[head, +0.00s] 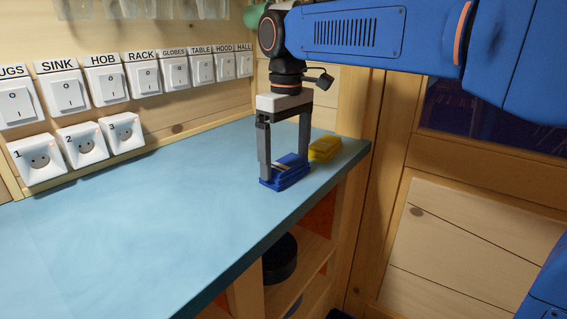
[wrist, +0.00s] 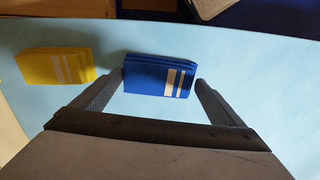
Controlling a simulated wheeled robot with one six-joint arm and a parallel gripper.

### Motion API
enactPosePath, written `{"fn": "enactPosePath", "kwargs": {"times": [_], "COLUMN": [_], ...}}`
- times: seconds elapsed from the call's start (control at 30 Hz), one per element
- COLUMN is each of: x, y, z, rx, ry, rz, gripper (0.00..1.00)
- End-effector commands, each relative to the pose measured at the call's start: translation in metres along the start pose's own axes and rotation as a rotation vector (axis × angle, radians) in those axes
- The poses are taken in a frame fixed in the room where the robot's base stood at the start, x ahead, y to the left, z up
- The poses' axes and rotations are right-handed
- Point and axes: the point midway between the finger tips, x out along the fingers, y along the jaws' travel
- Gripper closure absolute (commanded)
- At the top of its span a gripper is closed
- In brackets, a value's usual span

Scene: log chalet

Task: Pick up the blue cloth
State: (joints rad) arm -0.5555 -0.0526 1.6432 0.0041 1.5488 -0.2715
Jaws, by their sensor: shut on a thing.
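The blue cloth (head: 287,172) is a folded blue stack with pale stripes, lying on the light blue counter (head: 160,215) near its right end. In the wrist view the blue cloth (wrist: 150,78) sits between my two fingertips, its stripes on the right side. My gripper (head: 285,170) points down over it and is shut on it, one finger at each side; it also shows in the wrist view (wrist: 160,82). I cannot tell whether the cloth is lifted off the counter.
A yellow folded cloth (head: 324,149) lies just behind the blue one; the wrist view shows the yellow cloth (wrist: 58,67) to the left. Labelled switches (head: 109,84) and numbered sockets (head: 83,144) line the wall. Shelves with a dark round pot (head: 279,258) are below. The counter's left is clear.

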Motion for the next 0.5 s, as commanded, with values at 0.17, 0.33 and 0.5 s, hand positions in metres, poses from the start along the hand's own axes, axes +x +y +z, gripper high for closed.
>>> {"fn": "enactPosePath", "kwargs": {"times": [0.17,0.33,0.5], "x": [-0.024,-0.056,-0.081], "y": [0.000,0.000,0.000], "z": [-0.001,-0.001,-0.001], "rx": [0.000,0.000,0.000], "ry": [0.003,0.003,0.001], "rz": [0.001,0.001,0.000], "gripper": [0.28,0.28,0.28]}}
